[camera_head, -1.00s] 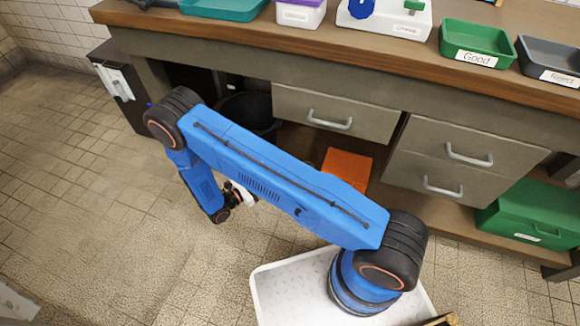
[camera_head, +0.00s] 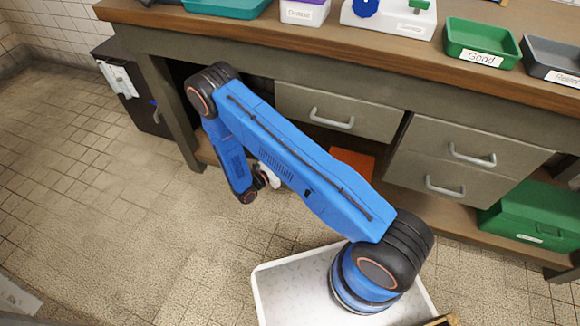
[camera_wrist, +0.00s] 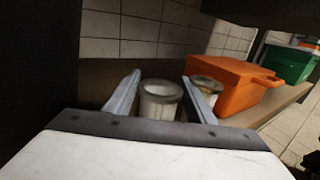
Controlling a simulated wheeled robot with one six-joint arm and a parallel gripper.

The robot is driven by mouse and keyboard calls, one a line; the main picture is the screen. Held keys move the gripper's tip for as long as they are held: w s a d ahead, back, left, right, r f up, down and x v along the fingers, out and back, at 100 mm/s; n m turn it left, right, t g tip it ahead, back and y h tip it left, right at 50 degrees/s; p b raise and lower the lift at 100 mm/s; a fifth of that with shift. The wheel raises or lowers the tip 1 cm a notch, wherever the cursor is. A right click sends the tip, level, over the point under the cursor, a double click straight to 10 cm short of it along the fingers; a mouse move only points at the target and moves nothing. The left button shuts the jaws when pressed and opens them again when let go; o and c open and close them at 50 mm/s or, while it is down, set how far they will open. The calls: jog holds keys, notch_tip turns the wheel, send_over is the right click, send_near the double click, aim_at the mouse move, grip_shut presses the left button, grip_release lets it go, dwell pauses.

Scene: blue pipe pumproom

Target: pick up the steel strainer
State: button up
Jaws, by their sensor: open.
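In the wrist view, a grey-white, open-topped cylinder (camera_wrist: 160,99), apparently the steel strainer, stands upright between and beyond my gripper's fingers. Its lower part is hidden by my gripper's body. My gripper (camera_wrist: 161,76) is open, with one finger on each side of the cylinder; I cannot tell whether either touches it. A second similar cylinder (camera_wrist: 207,86) with a brownish rim stands to the right, partly hidden by the right finger. In the head view, neither cylinder shows, and my gripper is mostly hidden behind my arm.
An orange box (camera_wrist: 235,84) stands right of the cylinders; it also shows in the head view (camera_head: 352,162). A green box (camera_head: 530,212) is farther right on the bench's lower shelf. Drawers (camera_head: 338,110) and the bench top (camera_head: 300,45) overhang. Open floor lies left.

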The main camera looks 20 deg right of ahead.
jog(key=shift+x, duration=1.35)
jog(key=c, duration=0.9)
